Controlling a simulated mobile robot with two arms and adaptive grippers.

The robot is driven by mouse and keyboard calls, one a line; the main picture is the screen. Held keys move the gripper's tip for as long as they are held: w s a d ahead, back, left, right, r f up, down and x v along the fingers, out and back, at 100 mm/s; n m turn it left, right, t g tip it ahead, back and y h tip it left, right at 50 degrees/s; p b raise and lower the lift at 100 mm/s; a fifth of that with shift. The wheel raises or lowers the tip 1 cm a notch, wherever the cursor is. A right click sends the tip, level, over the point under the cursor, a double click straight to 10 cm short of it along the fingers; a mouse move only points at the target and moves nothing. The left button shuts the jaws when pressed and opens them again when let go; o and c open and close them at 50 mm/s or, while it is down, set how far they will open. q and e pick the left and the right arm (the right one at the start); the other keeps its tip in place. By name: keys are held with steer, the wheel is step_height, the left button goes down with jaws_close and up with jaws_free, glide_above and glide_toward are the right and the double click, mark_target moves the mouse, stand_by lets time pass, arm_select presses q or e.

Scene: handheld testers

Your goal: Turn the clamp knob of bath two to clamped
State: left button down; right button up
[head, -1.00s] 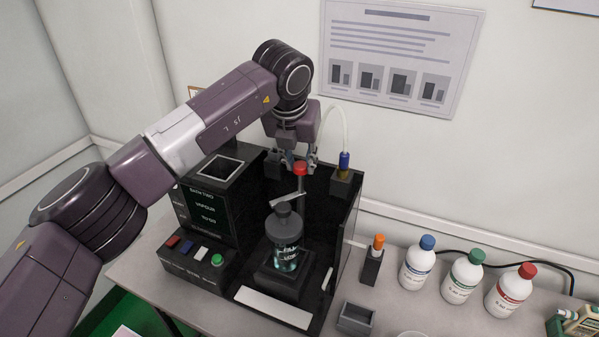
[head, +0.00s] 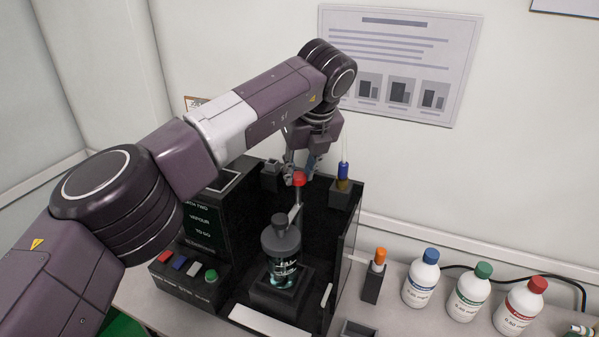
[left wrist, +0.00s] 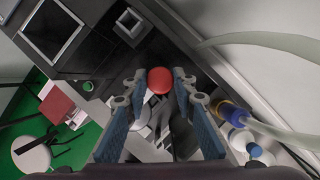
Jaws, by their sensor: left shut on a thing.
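The bath two unit, a black open-fronted bath with a dark panel (head: 200,225), stands on the bench. Its red clamp knob (head: 299,179) sits on top of a grey post at the back, and also shows in the left wrist view (left wrist: 160,80). My left gripper (head: 300,172) comes down from behind and is shut on the red knob, with a fingertip on either side of it. A grey clamp arm (head: 294,214) runs from the post toward the capped, dark-topped bottle (head: 282,250); whether it touches the bottle is unclear. My right gripper is out of view.
A blue-capped probe (head: 343,171) with a pale tube stands just right of the gripper. An orange-topped item (head: 379,256) and several white bottles (head: 420,278) stand on the bench at right. A row of coloured buttons (head: 193,269) is at front left.

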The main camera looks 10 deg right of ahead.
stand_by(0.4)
arm_select(q)
steer(key=c, duration=1.6)
jaws_free()
steer(key=v, duration=1.2)
steer(key=shift+w+d, duration=0.1)
